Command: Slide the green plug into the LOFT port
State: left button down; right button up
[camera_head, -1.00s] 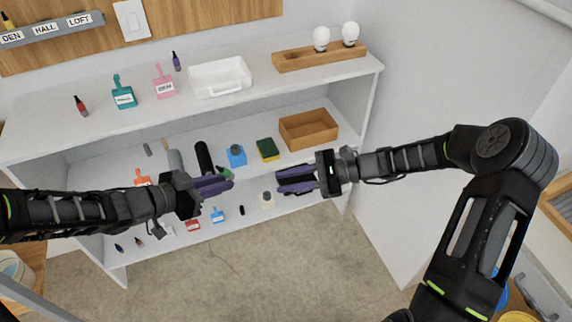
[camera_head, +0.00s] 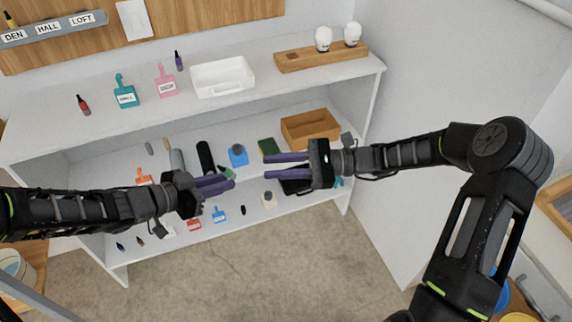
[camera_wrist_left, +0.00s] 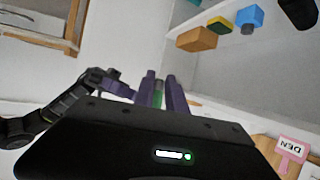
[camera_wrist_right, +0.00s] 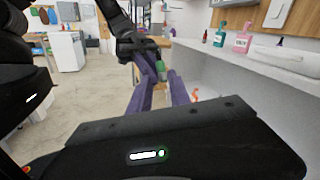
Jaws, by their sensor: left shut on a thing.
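The green plug (camera_wrist_left: 158,92) is held between the purple fingers of my left gripper (camera_head: 230,181). A small green bit of the plug (camera_head: 228,171) shows beside those fingers in the head view, and it also shows in the right wrist view (camera_wrist_right: 162,66); the rest is hidden. My right gripper (camera_head: 267,166) is open, its fingers pointing left towards the left gripper with a small gap between the two. The LOFT label (camera_head: 81,19) is on the grey port strip (camera_head: 50,28) at the upper left, far from both grippers. The port opening itself cannot be made out.
The white shelf unit (camera_head: 50,133) is behind the grippers. Its top holds a red bottle (camera_head: 84,105), teal and pink tagged things, a white tray (camera_head: 222,78) and a wooden holder with bulbs (camera_head: 320,58). A wooden box (camera_head: 310,129) and a sponge stand on the lower shelf.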

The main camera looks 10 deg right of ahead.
aim_at(229, 170)
jog(key=a, duration=0.3)
jog(key=w+a, duration=0.1)
jog(key=a, duration=0.5)
jog(key=shift+w+a, duration=0.2)
grip_shut()
pick_arm(q)
jog(key=c, duration=1.3)
grip_release()
jog(key=v, duration=1.2)
